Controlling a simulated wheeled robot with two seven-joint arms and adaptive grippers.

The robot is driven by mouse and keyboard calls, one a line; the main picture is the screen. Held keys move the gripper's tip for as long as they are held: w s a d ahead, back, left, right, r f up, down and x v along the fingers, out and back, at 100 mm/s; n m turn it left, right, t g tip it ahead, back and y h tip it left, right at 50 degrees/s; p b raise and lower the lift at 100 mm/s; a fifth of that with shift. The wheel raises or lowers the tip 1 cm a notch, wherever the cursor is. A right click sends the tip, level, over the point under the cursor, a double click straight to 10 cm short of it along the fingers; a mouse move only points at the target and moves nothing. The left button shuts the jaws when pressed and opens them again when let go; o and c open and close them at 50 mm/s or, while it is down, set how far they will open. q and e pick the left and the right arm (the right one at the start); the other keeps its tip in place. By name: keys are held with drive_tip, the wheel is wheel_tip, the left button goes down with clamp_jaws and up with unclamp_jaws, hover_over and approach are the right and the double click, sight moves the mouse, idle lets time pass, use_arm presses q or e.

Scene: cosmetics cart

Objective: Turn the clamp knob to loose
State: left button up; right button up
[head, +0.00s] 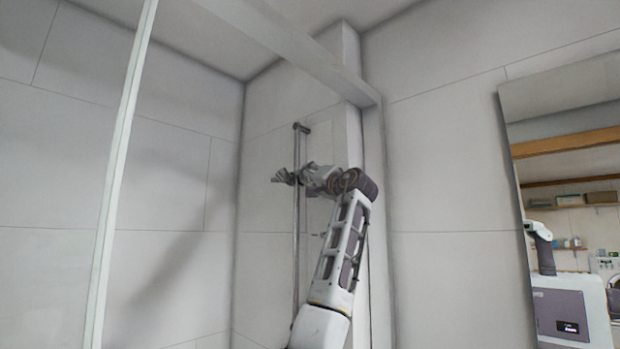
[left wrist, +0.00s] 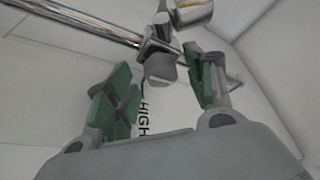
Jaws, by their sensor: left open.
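A chrome vertical rail (head: 296,250) stands in the shower corner; in the left wrist view it crosses the top left (left wrist: 85,20). The clamp (left wrist: 160,28) sits on the rail, with a grey clamp knob (left wrist: 160,68) facing my wrist camera. My left gripper (head: 284,176) is at the rail at mid-height and hides most of the clamp in the head view. In the left wrist view, its green-padded fingers (left wrist: 162,80) are open, one on each side of the knob. Whether they touch it, I cannot tell. My right gripper is not in view.
A chrome cylindrical part (left wrist: 193,13) is beside the clamp. The word HIGH (left wrist: 146,118) shows on the wall behind the fingers. Tiled walls and a white frame post (head: 372,220) are close to my arm. A glass panel edge (head: 122,170) stands left; a mirror (head: 560,130) hangs right.

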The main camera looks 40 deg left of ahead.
use_arm(q)
drive_tip(key=shift+a, duration=0.15)
drive_tip(key=c, duration=1)
drive_tip(key=shift+w+f+n+g, duration=0.15)
drive_tip(key=shift+n+g, duration=0.15)
drive_tip(key=shift+n, duration=0.6)
drive_tip(key=shift+w+n+g+y, duration=0.1)
drive_tip(key=shift+n+g+y, duration=0.4)
drive_tip(key=shift+n, duration=0.75)
drive_tip(key=shift+n+g+y, duration=0.4)
drive_tip(key=shift+n+g, duration=0.1)
drive_tip(key=shift+n, duration=0.75)
drive_tip(key=shift+n+g+y, duration=0.3)
drive_tip(key=shift+n+g, duration=0.4)
drive_tip(key=shift+n, duration=0.8)
drive_tip(key=o, duration=0.8)
drive_tip(key=shift+c, duration=0.2)
drive_tip(key=shift+o, duration=1.2)
drive_tip(key=shift+w, duration=0.15)
